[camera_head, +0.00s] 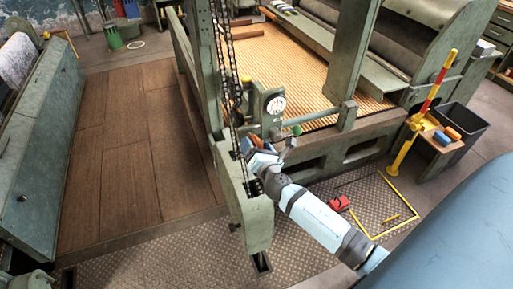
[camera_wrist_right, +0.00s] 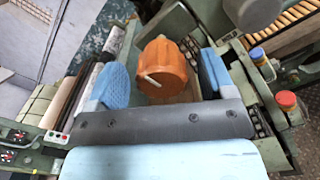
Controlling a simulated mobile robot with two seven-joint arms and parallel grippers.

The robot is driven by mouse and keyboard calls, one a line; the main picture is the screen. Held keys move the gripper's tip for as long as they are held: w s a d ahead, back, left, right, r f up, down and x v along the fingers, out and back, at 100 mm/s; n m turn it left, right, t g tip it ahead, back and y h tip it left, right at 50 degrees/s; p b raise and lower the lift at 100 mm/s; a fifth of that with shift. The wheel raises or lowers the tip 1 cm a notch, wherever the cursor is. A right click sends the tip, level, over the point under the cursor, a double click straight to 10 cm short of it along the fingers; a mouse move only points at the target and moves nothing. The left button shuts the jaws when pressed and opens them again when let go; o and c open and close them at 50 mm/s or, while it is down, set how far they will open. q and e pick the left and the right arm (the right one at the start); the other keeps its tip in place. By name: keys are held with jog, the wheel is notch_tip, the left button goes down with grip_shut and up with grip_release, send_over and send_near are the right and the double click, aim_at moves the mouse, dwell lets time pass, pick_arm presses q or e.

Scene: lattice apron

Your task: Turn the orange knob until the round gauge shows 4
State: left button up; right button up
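The orange knob (camera_wrist_right: 165,68), with a pale pointer mark on its face, is in the middle of the right wrist view. My right gripper (camera_wrist_right: 164,82) has its blue-padded fingers apart, one on each side of the knob. Narrow gaps seem to show between pads and knob, so I see no firm grip. My left gripper is not in view.
A green knob (camera_head: 297,130) is right of the gripper. A blue cap (camera_wrist_right: 257,53) and a red button (camera_wrist_right: 286,100) are close to the right finger. A yellow-and-red post (camera_head: 425,110) and a dark bin (camera_head: 460,122) stand right. The brown floor at left is clear.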

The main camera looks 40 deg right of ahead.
jog(key=b+v, duration=0.3)
jog(key=v, duration=1.1)
jog(key=shift+f, duration=0.15)
jog(key=s+a+f+m+g+y, duration=0.3)
jog(key=s+a+f+m, duration=0.3)
jog(key=m, duration=0.5)
jog(key=s+a+f+m+g+y, duration=0.3)
jog(key=a+f+m, duration=0.4)
jog(key=f+m, duration=0.3)
jog(key=s+m+y, duration=0.1)
jog(key=s+m, duration=0.1)
jog(key=shift+s+f+m+y, duration=0.3)
jog(key=shift+s+f, duration=0.1)
